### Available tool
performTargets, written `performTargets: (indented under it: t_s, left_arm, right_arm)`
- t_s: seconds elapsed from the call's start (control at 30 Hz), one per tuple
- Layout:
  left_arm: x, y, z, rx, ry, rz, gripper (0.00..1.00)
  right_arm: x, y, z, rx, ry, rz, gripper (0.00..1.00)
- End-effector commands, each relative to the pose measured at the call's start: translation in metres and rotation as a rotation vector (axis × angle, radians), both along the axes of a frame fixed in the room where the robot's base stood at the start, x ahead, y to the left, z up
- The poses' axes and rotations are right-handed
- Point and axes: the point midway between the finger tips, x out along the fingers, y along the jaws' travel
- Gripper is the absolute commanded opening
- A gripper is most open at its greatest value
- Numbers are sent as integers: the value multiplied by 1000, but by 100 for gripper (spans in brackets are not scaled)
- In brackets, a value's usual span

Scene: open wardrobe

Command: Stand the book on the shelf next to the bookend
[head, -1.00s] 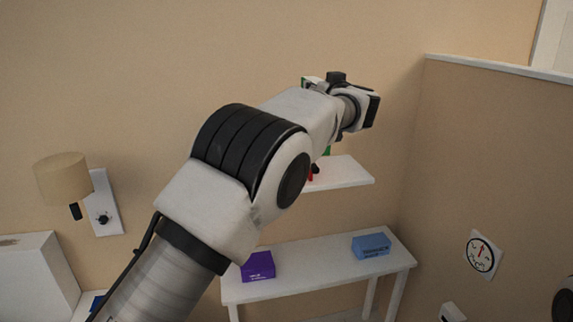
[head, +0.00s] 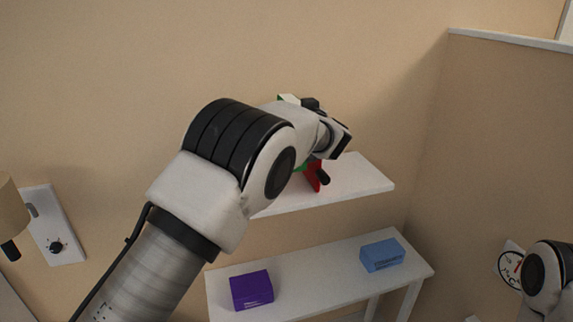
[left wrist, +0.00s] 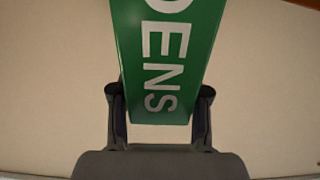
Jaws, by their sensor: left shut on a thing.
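A green book with white letters (left wrist: 165,50) is between the fingers of my left gripper (left wrist: 160,92), which is shut on it. The white wall shelf (head: 358,183) is partly covered by my arm. A red bookend (head: 312,176) stands on it, just below my left wrist, its left side hidden. Whether the book touches the shelf cannot be seen. My right gripper is not in view.
A white table (head: 322,274) stands below the shelf, with a purple box (head: 251,290) and a blue box (head: 382,256) on it. A beige partition (head: 500,140) rises at the right. The shelf's right end is clear.

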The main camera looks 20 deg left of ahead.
Motion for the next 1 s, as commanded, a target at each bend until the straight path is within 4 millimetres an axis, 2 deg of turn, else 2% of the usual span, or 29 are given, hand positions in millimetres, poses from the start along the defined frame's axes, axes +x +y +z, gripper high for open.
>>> performTargets:
  t_s: [0.1, 0.47, 0.83, 0.87, 0.9, 0.93, 1.0]
  left_arm:
    - [0, -1, -23, 2, 4, 0, 0]
    - [0, -1, -78, 1, 2, -1, 0]
    - [0, 0, -87, 1, -2, -1, 0]
    - [-1, 0, -87, 1, 1, -1, 53]
    - [-1, 0, -87, 1, 1, -1, 67]
    - [-1, 0, -87, 1, 1, -1, 71]
    - [-1, 0, -87, 0, 1, -1, 71]
  right_arm:
    - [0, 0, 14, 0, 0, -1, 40]
    - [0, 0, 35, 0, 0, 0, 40]
    - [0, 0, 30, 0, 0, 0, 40]
    - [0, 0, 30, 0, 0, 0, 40]
    - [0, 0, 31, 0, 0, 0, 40]
    - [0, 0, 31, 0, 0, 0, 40]
    - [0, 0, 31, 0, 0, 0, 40]
